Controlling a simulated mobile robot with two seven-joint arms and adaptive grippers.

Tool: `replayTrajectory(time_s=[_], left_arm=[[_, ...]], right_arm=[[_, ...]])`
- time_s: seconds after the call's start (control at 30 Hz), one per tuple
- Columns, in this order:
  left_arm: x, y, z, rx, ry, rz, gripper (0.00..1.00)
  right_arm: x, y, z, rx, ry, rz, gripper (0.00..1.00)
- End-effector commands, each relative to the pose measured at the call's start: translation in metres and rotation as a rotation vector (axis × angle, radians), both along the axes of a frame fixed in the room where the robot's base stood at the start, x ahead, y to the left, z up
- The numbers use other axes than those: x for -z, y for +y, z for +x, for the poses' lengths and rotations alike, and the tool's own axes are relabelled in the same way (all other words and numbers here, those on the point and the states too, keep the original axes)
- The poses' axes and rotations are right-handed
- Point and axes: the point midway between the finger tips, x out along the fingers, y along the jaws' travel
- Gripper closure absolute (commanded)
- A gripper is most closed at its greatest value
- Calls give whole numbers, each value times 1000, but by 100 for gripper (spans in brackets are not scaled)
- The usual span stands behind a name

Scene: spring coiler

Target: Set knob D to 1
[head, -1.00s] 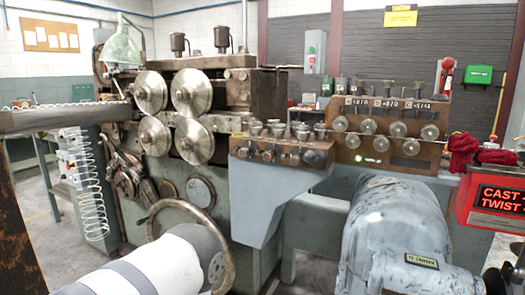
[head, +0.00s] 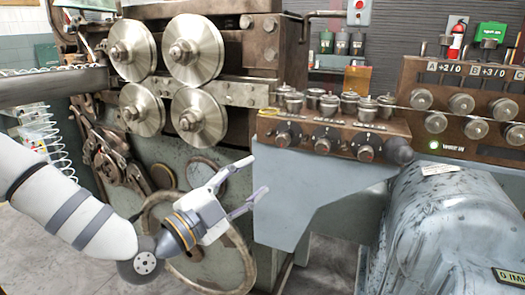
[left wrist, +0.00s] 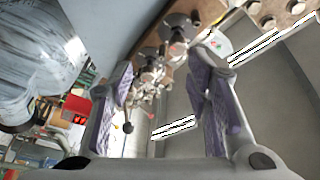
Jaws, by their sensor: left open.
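My left gripper (head: 252,180) is open and empty in the head view. It is in front of the machine, below and left of a brown knob panel (head: 345,138). The panel's front carries a left knob (head: 283,137), a middle knob (head: 323,146) and a right knob (head: 366,153). Their markings are too small to read, so I cannot tell which is knob D. In the left wrist view my left gripper's (left wrist: 163,95) purple-padded fingers are apart, with small blurred metal parts (left wrist: 150,72) beyond them. My right gripper is not in view.
Large steel rollers (head: 195,50) stand above left, and a handwheel (head: 165,215) is behind my left gripper. A second panel (head: 450,100) with labels A and B is at right. A grey-blue motor housing (head: 450,225) fills the lower right.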

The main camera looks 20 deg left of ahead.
Motion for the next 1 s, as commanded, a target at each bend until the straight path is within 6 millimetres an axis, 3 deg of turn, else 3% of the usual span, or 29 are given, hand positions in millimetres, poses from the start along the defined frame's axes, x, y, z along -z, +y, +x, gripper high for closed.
replayTrajectory(time_s=[0.07,0.17,0.5,0.63,1.0], left_arm=[[-14,6,2,-17,-59,23,55],[-20,5,8,-23,-84,36,55],[-31,-24,82,-22,-74,36,55],[-38,-31,102,-22,-74,36,55],[-44,-36,112,-21,-76,33,55]], right_arm=[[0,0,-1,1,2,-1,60],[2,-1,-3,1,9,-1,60],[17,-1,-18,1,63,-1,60],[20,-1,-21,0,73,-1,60],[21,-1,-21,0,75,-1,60]])
